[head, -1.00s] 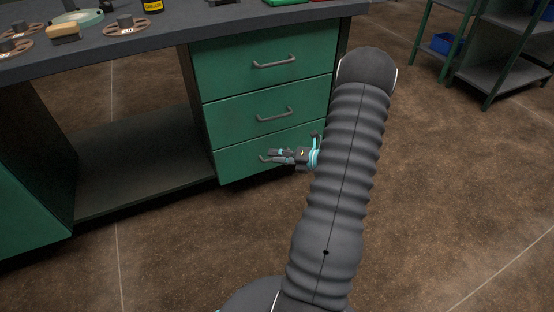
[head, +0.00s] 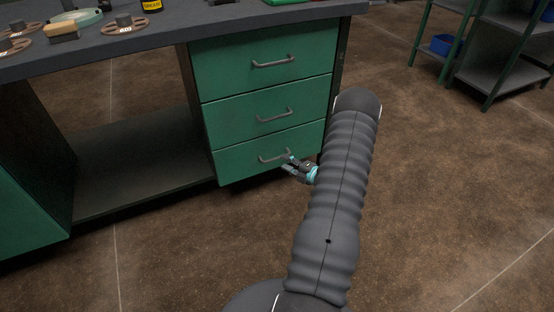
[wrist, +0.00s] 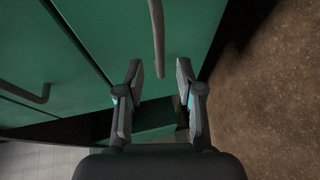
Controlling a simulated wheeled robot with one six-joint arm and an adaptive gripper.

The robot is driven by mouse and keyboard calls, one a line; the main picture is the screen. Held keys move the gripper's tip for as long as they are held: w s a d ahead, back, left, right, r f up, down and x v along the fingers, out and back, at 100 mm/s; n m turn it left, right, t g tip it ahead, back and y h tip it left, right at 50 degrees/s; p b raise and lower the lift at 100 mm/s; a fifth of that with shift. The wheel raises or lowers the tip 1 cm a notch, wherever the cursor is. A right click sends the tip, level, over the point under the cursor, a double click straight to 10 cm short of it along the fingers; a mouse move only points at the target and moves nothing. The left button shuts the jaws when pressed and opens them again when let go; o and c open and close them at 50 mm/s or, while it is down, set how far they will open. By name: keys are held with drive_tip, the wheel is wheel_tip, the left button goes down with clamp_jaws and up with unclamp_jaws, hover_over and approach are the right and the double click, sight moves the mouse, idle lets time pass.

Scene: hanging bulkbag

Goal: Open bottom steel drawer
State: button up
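The bottom drawer (head: 238,160) is a green steel front, the lowest of three in the bench cabinet, and it looks closed, flush with those above. Its grey bar handle (head: 268,158) shows at the drawer's middle; in the wrist view the handle (wrist: 157,40) runs down toward the gap between my fingers. My gripper (head: 288,163) is just in front of the handle's right end. In the wrist view my gripper (wrist: 158,85) is open, with a finger on each side of the handle's line. I cannot tell whether it touches the handle.
Two more green drawers with handles, the middle (head: 265,118) and the top (head: 262,68), are above. The dark benchtop (head: 180,28) holds several small items. A shelf rack (head: 490,60) with a blue bin stands at the far right. Brown floor (head: 200,250) in front is clear.

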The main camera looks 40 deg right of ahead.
sight(277, 158)
drive_tip(key=x, duration=0.5)
drive_tip(key=shift+w+a, duration=0.1)
drive_tip(key=shift+w, duration=0.2)
clamp_jaws()
